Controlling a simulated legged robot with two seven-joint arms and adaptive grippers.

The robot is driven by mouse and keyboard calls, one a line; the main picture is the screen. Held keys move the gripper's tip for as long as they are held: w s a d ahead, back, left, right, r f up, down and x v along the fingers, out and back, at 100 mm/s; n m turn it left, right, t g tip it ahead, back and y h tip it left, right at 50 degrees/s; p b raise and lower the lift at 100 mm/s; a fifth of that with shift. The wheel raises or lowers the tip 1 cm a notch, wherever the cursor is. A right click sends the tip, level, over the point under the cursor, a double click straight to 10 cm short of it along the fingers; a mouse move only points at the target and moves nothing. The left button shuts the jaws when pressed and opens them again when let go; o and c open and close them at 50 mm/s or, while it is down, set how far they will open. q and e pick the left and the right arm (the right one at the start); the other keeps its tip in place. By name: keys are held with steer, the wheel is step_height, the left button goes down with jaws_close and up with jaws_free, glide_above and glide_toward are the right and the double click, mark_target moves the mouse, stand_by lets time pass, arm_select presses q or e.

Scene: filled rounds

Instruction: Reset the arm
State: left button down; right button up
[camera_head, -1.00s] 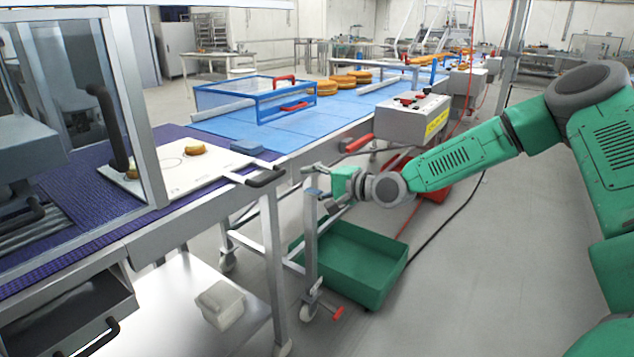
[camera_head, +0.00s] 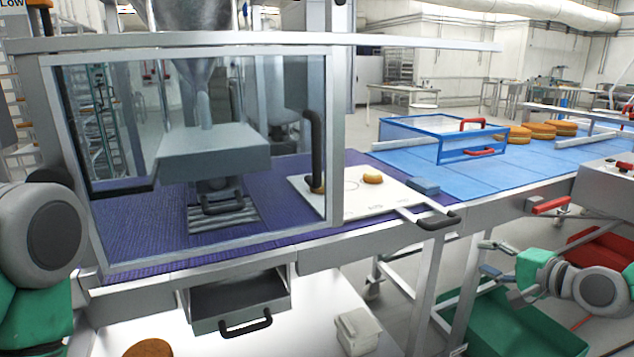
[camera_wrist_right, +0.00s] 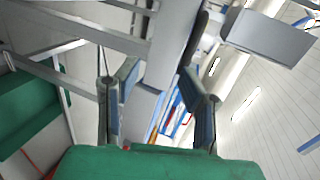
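My right gripper (camera_head: 486,258) is at the lower right in the head view, in front of the conveyor's near side and above a green bin. Its fingers are apart with nothing between them. In the right wrist view its two fingers (camera_wrist_right: 158,78) also stand apart and empty, with grey frame parts behind them. Part of my left arm shows at the left edge of the head view; its gripper is outside the picture.
A glazed machine guard (camera_head: 225,150) stands over the purple belt (camera_head: 140,225). A white board (camera_head: 345,205) carries round pieces. A blue frame (camera_head: 440,140) stands on the blue belt (camera_head: 480,178). The green bin (camera_head: 500,325) and a grey control box (camera_head: 606,185) are near my right arm.

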steer(key=s+a+f+n+g, duration=0.65)
steer(key=s+a+f, duration=0.8)
steer(key=f, duration=0.25)
steer(key=s+f+n+g+h, duration=0.2)
steer(key=s+f+n+g, duration=0.1)
steer(key=s, duration=0.8)
steer(key=s+d+f+n+g+h, duration=0.1)
steer(key=s+f+n+g+h, duration=0.2)
steer(key=s, duration=0.9)
steer(key=shift+s+f+n+g, duration=0.3)
steer(key=shift+f+n, duration=0.55)
steer(key=shift+f, duration=1.05)
steer(key=shift+a+r, duration=0.1)
steer(key=shift+a, duration=0.1)
steer(key=shift+d, duration=0.1)
